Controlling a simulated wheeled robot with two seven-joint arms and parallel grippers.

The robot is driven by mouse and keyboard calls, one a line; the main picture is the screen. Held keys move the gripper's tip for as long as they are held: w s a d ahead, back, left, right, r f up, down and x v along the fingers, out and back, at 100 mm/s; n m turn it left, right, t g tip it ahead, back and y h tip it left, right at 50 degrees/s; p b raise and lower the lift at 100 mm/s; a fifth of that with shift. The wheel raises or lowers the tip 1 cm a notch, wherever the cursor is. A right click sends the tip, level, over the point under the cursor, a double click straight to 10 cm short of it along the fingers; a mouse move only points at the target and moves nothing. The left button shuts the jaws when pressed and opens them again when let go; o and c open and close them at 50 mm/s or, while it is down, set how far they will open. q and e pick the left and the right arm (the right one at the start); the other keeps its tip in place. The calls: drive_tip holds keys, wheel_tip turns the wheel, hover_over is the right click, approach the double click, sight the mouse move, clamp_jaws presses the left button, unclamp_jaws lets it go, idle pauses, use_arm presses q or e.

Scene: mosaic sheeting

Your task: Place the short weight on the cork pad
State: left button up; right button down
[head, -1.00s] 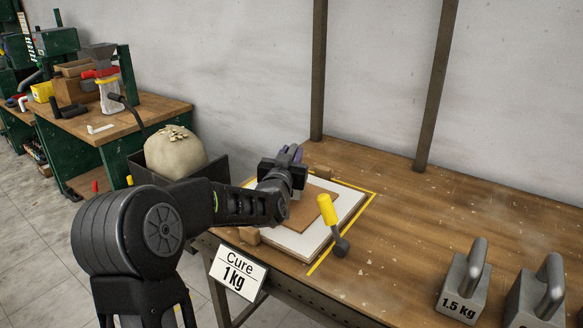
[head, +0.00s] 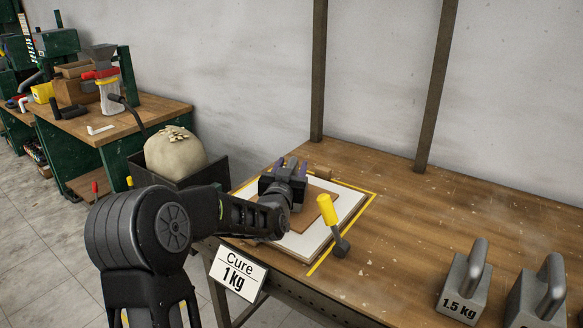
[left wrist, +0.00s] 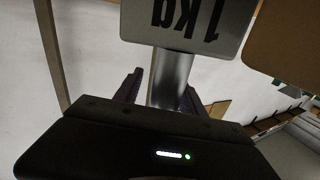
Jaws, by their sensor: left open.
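The brown square pad (head: 325,213), which looks like the cork pad, lies on a white board (head: 346,205). My left gripper (head: 290,168) is over the board's left part, its fingers pointing away toward the wall, open. In the left wrist view a grey weight (left wrist: 190,25) marked 1 kg shows upside down. Its metal handle (left wrist: 170,80) shows between my open fingers (left wrist: 160,95); I cannot tell whether they touch it. This weight is hidden behind my gripper in the head view, so its contact with the pad cannot be seen. My right gripper is not in view.
A 1.5 kg weight (head: 463,290) and another weight (head: 535,300) stand at the front right. A sack (head: 175,152) sits in a dark bin at left. The table's middle right is clear.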

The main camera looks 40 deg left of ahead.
use_arm(q)
drive_tip(key=shift+s, duration=0.1)
drive_tip(key=v, duration=1.2)
drive_tip(key=shift+b, duration=0.35)
drive_tip(key=shift+r, duration=0.1)
